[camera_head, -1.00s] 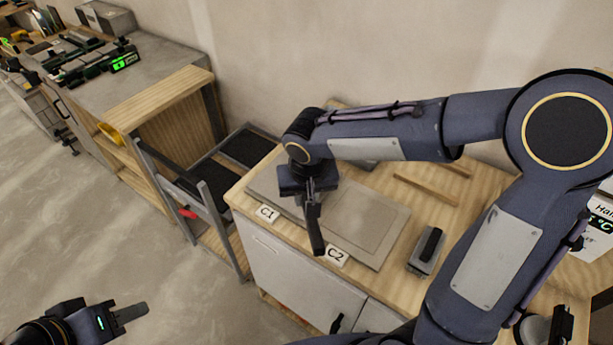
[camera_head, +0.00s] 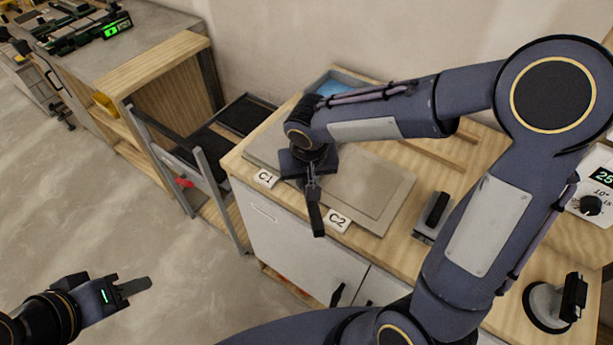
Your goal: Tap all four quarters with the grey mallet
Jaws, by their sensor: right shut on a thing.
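A flat grey tile (camera_head: 375,190) lies on the wooden worktop, with white labels C1 (camera_head: 264,178) and C2 (camera_head: 338,220) along its front edge. My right gripper (camera_head: 313,182) is over the front edge of the tile, between the two labels. It is shut on a dark, elongated thing (camera_head: 316,218) that points down and toward the front; I take it for the grey mallet, but its shape is mostly hidden. I cannot tell whether it touches the tile. The arm covers the tile's back part. My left gripper (camera_head: 132,288) is far from the tile, at the lower left over the floor; its jaw gap is unclear.
A grey tool with a black handle (camera_head: 434,216) lies right of the tile. A round-based device with a black handle (camera_head: 552,302) stands at the lower right. A blue-lined container (camera_head: 328,88) is at the back. A dark-shelved grey rack (camera_head: 203,160) stands left of the worktop.

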